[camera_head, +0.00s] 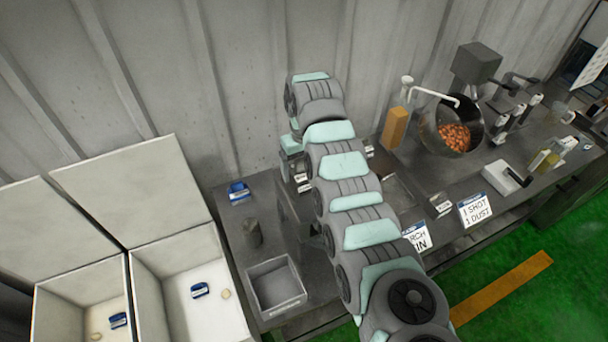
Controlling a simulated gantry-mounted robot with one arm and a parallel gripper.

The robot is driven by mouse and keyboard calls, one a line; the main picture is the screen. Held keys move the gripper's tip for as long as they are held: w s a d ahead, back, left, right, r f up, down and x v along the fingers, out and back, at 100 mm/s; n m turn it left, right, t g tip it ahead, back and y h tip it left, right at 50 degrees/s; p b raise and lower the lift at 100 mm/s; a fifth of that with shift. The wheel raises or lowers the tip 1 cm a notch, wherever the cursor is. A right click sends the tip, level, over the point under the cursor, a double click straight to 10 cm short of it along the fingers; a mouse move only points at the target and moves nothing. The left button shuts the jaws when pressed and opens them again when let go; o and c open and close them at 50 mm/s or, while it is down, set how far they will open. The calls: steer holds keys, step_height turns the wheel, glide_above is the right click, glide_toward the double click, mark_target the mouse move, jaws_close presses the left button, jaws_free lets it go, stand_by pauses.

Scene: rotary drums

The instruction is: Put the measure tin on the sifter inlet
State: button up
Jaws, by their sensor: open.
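A small dark cylinder (252,233), which looks like the measure tin, stands on the left part of the grey bench. My gripper (294,168) hangs below my wrist, just above and to the right of it, apart from it. The gripper is open, though my arm hides most of it and its fingertips are not clear. A dark upright stand (288,210) is beneath the gripper, partly behind my arm. I cannot tell whether it is the sifter; no inlet is clearly visible.
A grey open box (275,287) stands at the bench's front left. White lidded bins (185,254) are further left. A tilted drum (430,125) with brown pieces stands right, near a tan block (395,128) and a sign (475,211). The corrugated wall is close behind.

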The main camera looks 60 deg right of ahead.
step_height(320, 180, up, 9)
steer(key=shift+r+b, duration=0.15)
steer(key=shift+b, duration=1.05)
